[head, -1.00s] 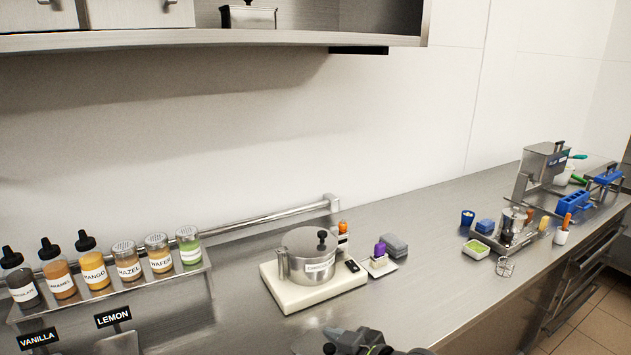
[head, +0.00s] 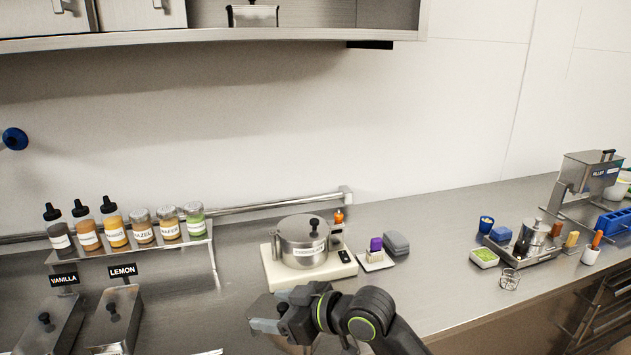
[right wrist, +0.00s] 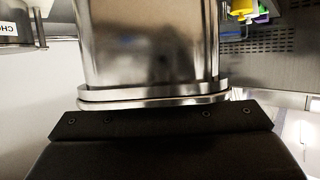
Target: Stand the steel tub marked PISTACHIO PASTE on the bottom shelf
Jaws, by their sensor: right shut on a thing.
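My right gripper (head: 268,318) is at the bottom middle of the head view, over the counter in front of the scale. It is shut on a steel tub (right wrist: 150,45), whose smooth wall and rim fill the upper middle of the right wrist view. No marking shows on the part of the tub in sight, so I cannot read its name. In the head view the tub is mostly hidden at the gripper. A steel shelf (head: 220,39) runs along the wall at the top left, above the counter. My left gripper is not in view.
A lidded steel pot (head: 303,240) stands on a cream scale (head: 345,267). Topping bottles (head: 115,232) stand in a rack at the left. A steel container (head: 252,14) sits on the wall shelf, with bare board beside it. A tool tray (head: 525,251) is at the right.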

